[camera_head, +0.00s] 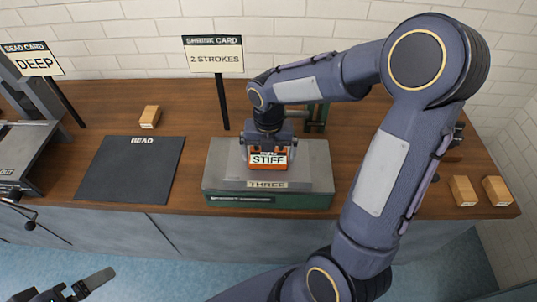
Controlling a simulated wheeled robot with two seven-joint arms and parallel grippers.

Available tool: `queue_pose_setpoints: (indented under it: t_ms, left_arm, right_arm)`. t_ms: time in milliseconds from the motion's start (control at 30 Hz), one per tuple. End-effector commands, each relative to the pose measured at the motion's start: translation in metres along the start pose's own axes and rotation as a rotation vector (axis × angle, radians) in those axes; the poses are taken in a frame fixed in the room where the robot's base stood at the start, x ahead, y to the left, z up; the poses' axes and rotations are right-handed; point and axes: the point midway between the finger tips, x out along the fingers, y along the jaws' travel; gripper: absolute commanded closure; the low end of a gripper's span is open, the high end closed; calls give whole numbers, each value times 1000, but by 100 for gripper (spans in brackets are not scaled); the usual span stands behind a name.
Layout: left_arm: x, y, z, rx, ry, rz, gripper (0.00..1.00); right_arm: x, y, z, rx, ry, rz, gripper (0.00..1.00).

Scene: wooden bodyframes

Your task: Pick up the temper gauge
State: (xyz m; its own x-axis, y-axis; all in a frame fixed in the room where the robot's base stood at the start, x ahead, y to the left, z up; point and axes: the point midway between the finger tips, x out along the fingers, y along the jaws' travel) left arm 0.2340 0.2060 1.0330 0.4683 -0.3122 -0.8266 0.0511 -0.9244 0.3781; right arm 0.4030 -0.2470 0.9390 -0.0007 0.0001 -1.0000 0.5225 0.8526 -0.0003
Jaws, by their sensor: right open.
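An orange block with a white label reading STIFF (267,160), which appears to be the temper gauge, sits on the grey top of a green-based machine marked THREE (220,165). My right gripper (268,146) points down right at this block, with its open jaws at the block's top. The gripper hides part of the block, and I cannot tell whether the fingers touch it. My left gripper (85,287) shows only partly at the lower left edge, low in front of the bench and far from the block. I cannot tell its opening.
A black mat marked READ (130,175) lies left, with a wooden block (150,116) behind it. Two wooden blocks (463,190) stand at the right end. Card signs reading 2 STROKES (213,57) and DEEP (36,63) stand on posts. A grey machine (22,150) stands far left.

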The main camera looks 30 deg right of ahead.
Motion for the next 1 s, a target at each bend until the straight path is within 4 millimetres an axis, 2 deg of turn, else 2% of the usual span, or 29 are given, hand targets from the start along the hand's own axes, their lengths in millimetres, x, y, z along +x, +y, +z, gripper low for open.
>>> queue_pose_setpoints:
  t_ms: [133,167,433,767,867,1000]
  left_arm:
    - [0,0,0,0,0,0,0]
    - [0,0,0,0,0,0,0]
    - [0,0,0,0,0,0,0]
    - [0,0,0,0,0,0,0]
    - [-1,0,0,0,0,0,0]
    - [-2,1,-1,0,0,0,0]
  right_arm:
    - [0,0,0,0,0,0,0]
    - [0,0,0,0,0,0,3]
    - [0,0,0,0,0,0,38]
    - [-4,0,0,0,-2,2,39]
    - [-12,1,1,0,-4,2,39]
    - [-33,1,1,-1,-6,5,39]
